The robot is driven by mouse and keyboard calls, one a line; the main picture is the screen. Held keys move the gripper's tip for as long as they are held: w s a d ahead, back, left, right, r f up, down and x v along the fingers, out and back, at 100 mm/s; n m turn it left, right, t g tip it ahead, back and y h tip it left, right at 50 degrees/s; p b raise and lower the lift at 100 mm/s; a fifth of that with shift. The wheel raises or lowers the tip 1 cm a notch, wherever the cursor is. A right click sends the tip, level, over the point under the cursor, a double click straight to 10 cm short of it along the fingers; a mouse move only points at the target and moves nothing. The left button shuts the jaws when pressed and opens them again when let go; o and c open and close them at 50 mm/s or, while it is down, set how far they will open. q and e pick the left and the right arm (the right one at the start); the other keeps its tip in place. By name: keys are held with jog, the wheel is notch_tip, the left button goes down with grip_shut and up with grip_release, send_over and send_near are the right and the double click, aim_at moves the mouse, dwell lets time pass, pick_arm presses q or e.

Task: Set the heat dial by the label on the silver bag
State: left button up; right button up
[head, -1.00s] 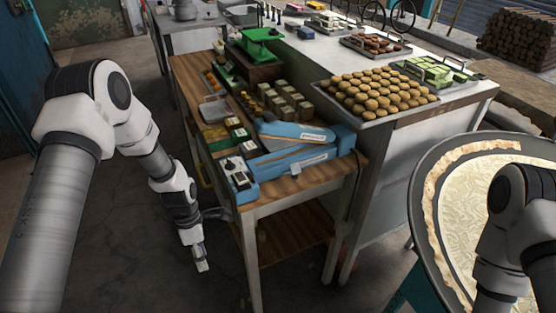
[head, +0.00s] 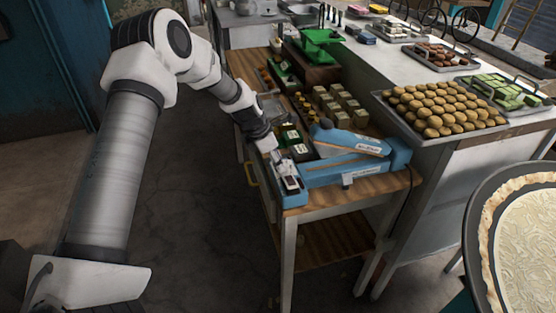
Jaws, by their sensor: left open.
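A blue sealer-like machine (head: 343,165) with a long arm and white labels sits on the front end of the wooden table. Its control panel (head: 289,184), at the machine's left front, has small dark and white parts; the dial's setting is too small to read. My left gripper (head: 267,146) is over the table's left edge, just behind the panel, open and apparently empty. Its fingertips are small, and I cannot tell whether they touch anything. I cannot make out a silver bag. My right gripper is not in view.
Small dark boxes with pale labels (head: 301,152) and several pale blocks (head: 343,103) stand close behind the machine. A green scale (head: 321,46) is farther back. A tray of round cookies (head: 439,110) is to the right, and a large round pan (head: 480,221) is at lower right.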

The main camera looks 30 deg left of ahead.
pick_arm(q)
jog(key=shift+s+r, duration=0.1)
jog(key=c, duration=0.9)
